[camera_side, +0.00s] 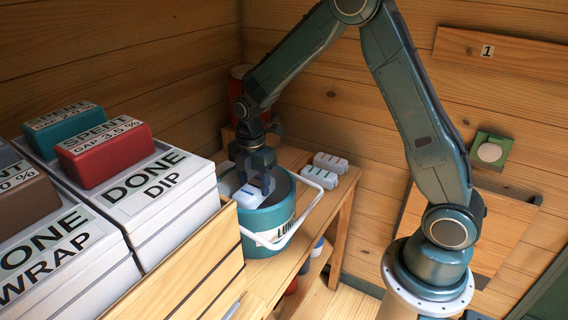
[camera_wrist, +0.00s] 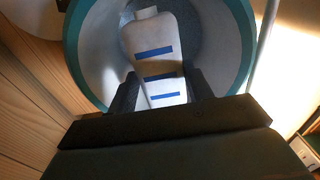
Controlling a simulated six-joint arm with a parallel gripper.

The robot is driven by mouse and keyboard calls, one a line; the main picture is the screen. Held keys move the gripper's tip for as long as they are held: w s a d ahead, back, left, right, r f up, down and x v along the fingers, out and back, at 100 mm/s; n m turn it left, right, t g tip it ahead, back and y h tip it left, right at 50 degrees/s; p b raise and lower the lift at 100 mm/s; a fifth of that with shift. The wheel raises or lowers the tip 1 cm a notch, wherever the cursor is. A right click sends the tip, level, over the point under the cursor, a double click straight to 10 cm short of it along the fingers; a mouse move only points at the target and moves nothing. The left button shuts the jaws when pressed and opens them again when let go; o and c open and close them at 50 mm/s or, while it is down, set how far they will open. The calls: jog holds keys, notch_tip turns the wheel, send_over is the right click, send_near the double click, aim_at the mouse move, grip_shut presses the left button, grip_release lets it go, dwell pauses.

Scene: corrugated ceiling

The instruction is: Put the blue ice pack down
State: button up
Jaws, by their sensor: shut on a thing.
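My gripper (camera_side: 254,183) points down into the mouth of a teal lunch bucket (camera_side: 254,239). It is shut on a white ice pack with blue stripes (camera_side: 246,194), which is inside the bucket's rim. In the wrist view my gripper (camera_wrist: 163,92) has one finger on each side of the ice pack (camera_wrist: 153,36), with its narrow neck away from me. The bucket's pale inner wall and teal rim (camera_wrist: 245,30) surround it. I cannot tell whether the pack touches the bucket's floor.
The bucket's white handle (camera_side: 303,218) hangs over its right side. Two white packs (camera_side: 320,178) (camera_side: 331,163) lie on the wooden bench (camera_side: 292,158) behind. White boxes (camera_side: 172,200) marked DONE, with coloured blocks on top, stand close at left. A red container (camera_side: 239,72) is at the back.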

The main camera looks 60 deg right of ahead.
notch_tip(320, 180, down, 6)
jog(key=shift+f, duration=0.15)
jog(key=shift+f, duration=2.15)
jog(key=shift+f, duration=0.1)
jog(key=o, duration=1.1)
jog(key=shift+o, duration=0.2)
notch_tip(320, 180, up, 12)
jog(key=shift+f, duration=0.25)
jog(key=shift+r, duration=0.4)
